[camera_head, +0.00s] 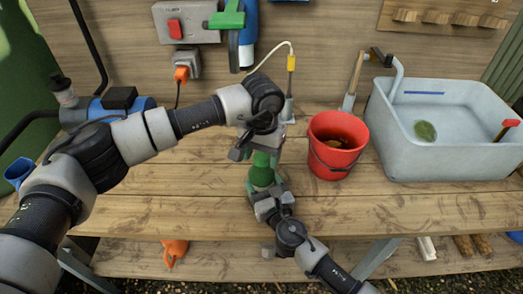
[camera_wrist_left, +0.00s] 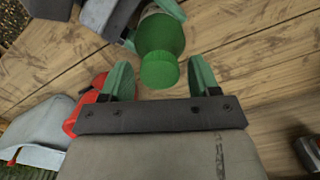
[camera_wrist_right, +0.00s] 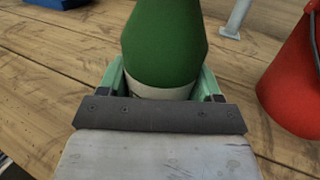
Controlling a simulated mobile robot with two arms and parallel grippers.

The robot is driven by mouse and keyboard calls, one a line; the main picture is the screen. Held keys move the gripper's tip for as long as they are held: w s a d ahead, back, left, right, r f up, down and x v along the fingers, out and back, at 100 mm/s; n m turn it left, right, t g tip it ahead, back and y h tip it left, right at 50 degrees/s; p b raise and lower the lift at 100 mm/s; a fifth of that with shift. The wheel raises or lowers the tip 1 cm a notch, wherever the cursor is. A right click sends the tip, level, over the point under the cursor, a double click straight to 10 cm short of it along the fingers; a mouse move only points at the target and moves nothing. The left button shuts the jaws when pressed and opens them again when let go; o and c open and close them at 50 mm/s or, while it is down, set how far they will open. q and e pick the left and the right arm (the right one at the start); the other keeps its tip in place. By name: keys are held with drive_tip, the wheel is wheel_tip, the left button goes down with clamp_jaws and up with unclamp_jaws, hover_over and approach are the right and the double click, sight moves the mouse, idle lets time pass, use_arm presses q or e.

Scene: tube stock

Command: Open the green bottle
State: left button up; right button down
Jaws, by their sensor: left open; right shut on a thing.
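The green bottle (camera_head: 261,174) stands upright on the wooden table, and its green cap (camera_wrist_left: 160,72) shows in the left wrist view. My right gripper (camera_head: 266,196) is shut on the lower part of the bottle, around a pale band (camera_wrist_right: 160,91) in the right wrist view. My left gripper (camera_head: 262,140) is open above the bottle top. In the left wrist view its two green fingers (camera_wrist_left: 162,78) are spread on either side of the cap, with a gap on both sides. The bottle's base is hidden by my right gripper.
A red bucket (camera_head: 337,146) stands close to the right of the bottle. A grey sink (camera_head: 440,157) is further right. A blue machine (camera_head: 141,104) is behind my left arm. The wooden table (camera_head: 400,205) is clear at the front right.

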use_arm(q)
drive_tip(key=c, duration=0.9)
drive_tip(key=n, duration=0.3)
drive_tip(key=shift+c, duration=0.2)
drive_tip(key=n, duration=0.4)
drive_tip(key=shift+n, duration=0.4)
drive_tip(key=n, duration=0.6)
drive_tip(key=shift+n, duration=0.3)
drive_tip(key=n, duration=0.4)
drive_tip(key=shift+r+n, duration=0.1)
drive_tip(key=shift+n, duration=0.2)
drive_tip(key=n, duration=1.7)
drive_tip(key=shift+n, duration=0.4)
drive_tip(key=n, duration=0.4)
drive_tip(key=shift+n, duration=0.3)
drive_tip(key=n, duration=0.6)
drive_tip(key=shift+n, duration=0.4)
drive_tip(key=n, duration=0.6)
drive_tip(key=shift+r, duration=0.1)
use_arm(e)
drive_tip(key=shift+f, duration=0.1)
